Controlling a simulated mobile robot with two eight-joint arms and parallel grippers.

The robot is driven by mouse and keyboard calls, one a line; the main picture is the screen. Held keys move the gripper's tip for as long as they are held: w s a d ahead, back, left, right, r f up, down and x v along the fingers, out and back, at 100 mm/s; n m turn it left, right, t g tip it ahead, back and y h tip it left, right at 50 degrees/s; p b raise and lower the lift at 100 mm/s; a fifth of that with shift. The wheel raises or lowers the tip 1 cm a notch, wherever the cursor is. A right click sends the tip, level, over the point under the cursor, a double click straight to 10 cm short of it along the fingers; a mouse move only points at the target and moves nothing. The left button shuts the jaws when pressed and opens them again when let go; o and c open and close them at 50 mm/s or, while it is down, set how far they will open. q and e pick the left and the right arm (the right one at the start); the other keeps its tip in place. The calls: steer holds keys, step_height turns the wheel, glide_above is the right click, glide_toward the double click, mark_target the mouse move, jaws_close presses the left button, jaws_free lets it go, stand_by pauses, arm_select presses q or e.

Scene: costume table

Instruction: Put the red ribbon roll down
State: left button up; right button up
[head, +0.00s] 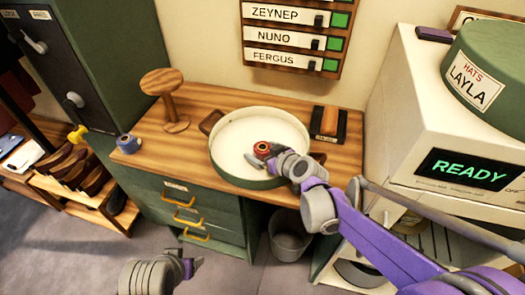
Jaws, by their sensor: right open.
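The red ribbon roll (262,148) sits in the round, shallow, cream-lined tray (284,117) on the wooden table. My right gripper (260,160) reaches into the tray from the right, with its fingers open right at the near side of the roll. The gripper partly overlaps the roll, so I cannot tell whether they touch. My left gripper (192,268) is low in the picture, in front of the drawers and away from the table top; its fingers are too small to read.
A blue roll (128,143) stands at the table's left end, near a wooden hat stand (172,100). A dark brush-like block (328,124) lies right of the tray. A white machine (455,130) reading READY stands at right. A bin (290,238) is below.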

steer(key=shift+s+d+r, duration=0.1)
steer(key=shift+s+r, duration=0.05)
steer(key=shift+r, duration=0.1)
steer(key=p+v, duration=0.1)
steer(key=v, duration=1)
steer(key=shift+s+d+r+p, duration=0.1)
steer(key=shift+s+d+p, duration=0.1)
steer(key=shift+s+p, duration=0.15)
steer(key=s+d+f+g, duration=0.1)
steer(key=s, duration=0.2)
steer(key=s+f+m+g+h, duration=0.1)
steer(key=s+f, duration=0.1)
steer(key=s, duration=0.1)
steer(key=s+d+f+m+h, duration=0.1)
steer(key=s, duration=0.2)
steer(key=shift+s+d+f+g, duration=0.25)
steer(key=shift+s+d+g, duration=0.05)
steer(key=shift+s+g, duration=0.1)
steer(key=s+d+f+m+g+h, duration=0.2)
steer(key=s+d+f+m+h, duration=0.2)
steer(key=s+d, duration=0.3)
steer(key=s+f, duration=0.1)
steer(key=s, duration=0.3)
steer(key=shift+d+g, duration=0.2)
steer(key=shift+g, duration=0.1)
